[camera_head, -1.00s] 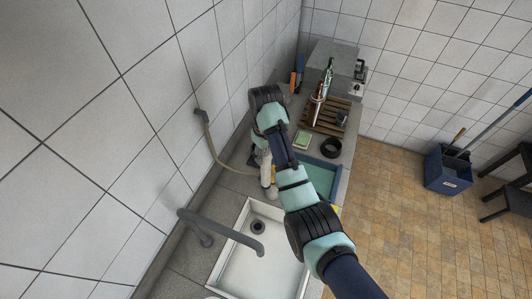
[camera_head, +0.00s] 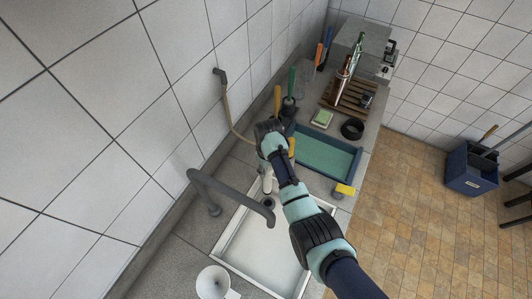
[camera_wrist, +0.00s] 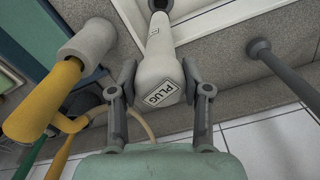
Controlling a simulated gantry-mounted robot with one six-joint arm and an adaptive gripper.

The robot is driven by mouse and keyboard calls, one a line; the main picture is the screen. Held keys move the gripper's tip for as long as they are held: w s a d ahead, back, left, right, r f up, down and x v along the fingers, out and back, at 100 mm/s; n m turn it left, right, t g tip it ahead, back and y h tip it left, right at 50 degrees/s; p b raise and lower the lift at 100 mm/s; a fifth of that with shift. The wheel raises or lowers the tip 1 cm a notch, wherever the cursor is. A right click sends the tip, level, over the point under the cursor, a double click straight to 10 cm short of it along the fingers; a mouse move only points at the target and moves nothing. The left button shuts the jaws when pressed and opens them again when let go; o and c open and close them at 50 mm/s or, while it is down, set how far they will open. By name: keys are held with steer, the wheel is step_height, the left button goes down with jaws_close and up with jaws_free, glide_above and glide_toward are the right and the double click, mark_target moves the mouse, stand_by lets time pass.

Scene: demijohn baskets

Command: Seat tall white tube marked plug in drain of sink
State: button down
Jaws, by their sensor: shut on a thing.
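My gripper (camera_wrist: 160,85) is shut on the tall white tube marked PLUG (camera_wrist: 158,62). The label faces the wrist camera, and the tube's narrow end points away from it. In the head view the tube (camera_head: 267,182) shows just below my gripper (camera_head: 268,166), at the far end of the white sink (camera_head: 262,245). The dark drain (camera_head: 267,202) is partly hidden close to the tube's lower end. In the wrist view a dark round opening (camera_wrist: 157,5) lies past the tube's tip. I cannot tell whether the tip touches it.
A grey faucet (camera_head: 230,192) arches over the sink beside the tube. A blue tray (camera_head: 330,160), yellow-handled tool (camera_head: 277,100) and green-handled tool (camera_head: 291,82) stand beyond my gripper. A white funnel-like piece (camera_head: 214,282) is at the near left. A yellow sponge-like block (camera_head: 344,190) sits by the tray.

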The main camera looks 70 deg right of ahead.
glide_above(268, 186)
steer(key=f, duration=0.2)
steer(key=d+f, duration=0.1)
steer(key=f, duration=0.1)
steer(key=shift+w+f+b, duration=0.1)
steer(key=shift+b, duration=0.25)
step_height(268, 186, down, 7)
steer(key=b, duration=0.5)
steer(key=shift+f+b, duration=0.95)
steer(key=shift+f, duration=0.5)
stand_by(1.7)
steer(key=shift+r+p, duration=0.4)
steer(key=shift+f, duration=0.35)
stand_by(1.9)
steer(key=shift+r, duration=0.15)
